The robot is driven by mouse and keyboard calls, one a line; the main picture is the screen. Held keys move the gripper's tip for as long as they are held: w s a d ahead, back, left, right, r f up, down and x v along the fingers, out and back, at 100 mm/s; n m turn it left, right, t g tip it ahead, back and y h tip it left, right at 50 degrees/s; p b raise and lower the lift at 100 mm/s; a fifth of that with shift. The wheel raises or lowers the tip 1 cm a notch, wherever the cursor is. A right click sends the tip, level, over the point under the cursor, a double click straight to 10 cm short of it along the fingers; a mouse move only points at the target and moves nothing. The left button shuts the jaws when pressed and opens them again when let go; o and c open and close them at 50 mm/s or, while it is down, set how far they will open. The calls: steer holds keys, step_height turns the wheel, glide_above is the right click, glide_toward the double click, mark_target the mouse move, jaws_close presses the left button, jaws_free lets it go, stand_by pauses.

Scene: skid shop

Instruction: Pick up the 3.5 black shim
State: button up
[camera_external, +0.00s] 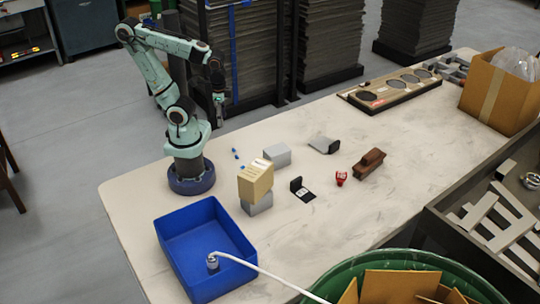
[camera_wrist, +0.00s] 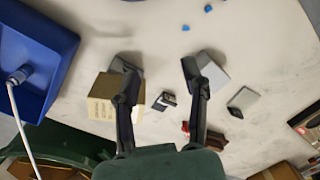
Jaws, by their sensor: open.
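A small black L-shaped piece with white marking (camera_external: 302,190), which looks like the black shim, lies on the table right of the tan box. It also shows in the wrist view (camera_wrist: 166,101), below the gap between my fingers. Its number is too small to read. My gripper (camera_external: 219,108) is raised above the table, well behind and left of the piece, and apart from it. In the wrist view my gripper (camera_wrist: 160,63) is open, with only bare table between its fingertips.
A tan box (camera_external: 255,178) sits on a grey block (camera_external: 258,204) close to the black piece. Another grey block (camera_external: 277,156), a grey piece with a dark end (camera_external: 323,145), a red piece (camera_external: 341,178) and a brown block (camera_external: 369,164) lie around it. A blue bin (camera_external: 181,257) stands front left.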

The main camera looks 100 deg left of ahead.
steer(key=w+r+n+t, duration=0.4)
steer(key=w+n, duration=0.1)
steer(key=w, duration=0.7)
steer(key=n+g, duration=0.4)
glide_above(297, 178)
steer(key=shift+h, duration=0.4)
step_height(297, 178, down, 21)
steer(key=shift+w+f, duration=0.1)
step_height(297, 178, down, 6)
steer(key=shift+f, duration=0.1)
steer(key=shift+c, duration=0.3)
